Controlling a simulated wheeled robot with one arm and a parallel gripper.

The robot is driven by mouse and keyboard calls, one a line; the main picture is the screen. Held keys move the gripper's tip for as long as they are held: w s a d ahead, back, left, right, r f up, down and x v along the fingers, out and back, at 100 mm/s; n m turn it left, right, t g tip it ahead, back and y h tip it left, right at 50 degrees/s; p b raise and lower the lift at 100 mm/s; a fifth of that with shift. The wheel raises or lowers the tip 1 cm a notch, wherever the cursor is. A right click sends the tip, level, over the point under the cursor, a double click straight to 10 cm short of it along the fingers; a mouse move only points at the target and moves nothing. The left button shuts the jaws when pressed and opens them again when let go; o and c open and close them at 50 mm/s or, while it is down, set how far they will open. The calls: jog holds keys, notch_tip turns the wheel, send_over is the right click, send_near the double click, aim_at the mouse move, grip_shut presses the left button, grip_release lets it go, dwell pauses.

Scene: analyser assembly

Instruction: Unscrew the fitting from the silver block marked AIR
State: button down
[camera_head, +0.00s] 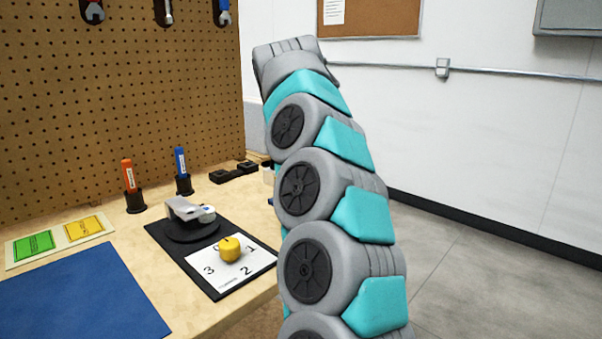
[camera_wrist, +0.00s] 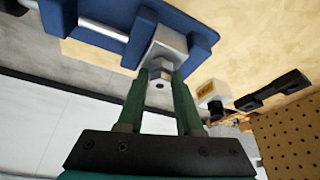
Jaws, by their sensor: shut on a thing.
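In the wrist view a silver block (camera_wrist: 168,45) sits on a blue base (camera_wrist: 200,28), with a pale rod (camera_wrist: 103,29) running into its side. A small silver hex fitting (camera_wrist: 159,73) stands out from the block's face towards my gripper. My gripper (camera_wrist: 163,80) has its two green fingers on either side of the fitting and is shut on it. The fitting is still against the block; whether its thread is loose cannot be seen. No AIR mark is readable on the block. In the head view my arm hides the gripper, block and fitting.
A white block with a yellow label (camera_wrist: 211,93) and black brackets (camera_wrist: 275,90) stand to the right in the wrist view. In the head view the bench holds a yellow knob (camera_head: 230,248), a grey lever (camera_head: 188,209), orange (camera_head: 128,175) and blue (camera_head: 181,162) tools, and a blue mat (camera_head: 80,295).

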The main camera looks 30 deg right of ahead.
jog(key=shift+s+r+n+y+p, duration=0.1)
jog(key=shift+r+n+y+p, duration=0.15)
jog(key=shift+n+p, duration=0.5)
jog(key=shift+f+n+t+y+p, duration=0.1)
jog(key=shift+n+t+y+p, duration=0.3)
jog(key=shift+n+p, duration=0.55)
jog(key=shift+f, duration=0.1)
jog(key=shift+n, duration=0.3)
jog(key=shift+n, duration=0.3)
jog(key=shift+n+t+y, duration=0.4)
jog(key=shift+n+y, duration=0.25)
jog(key=shift+n, duration=0.95)
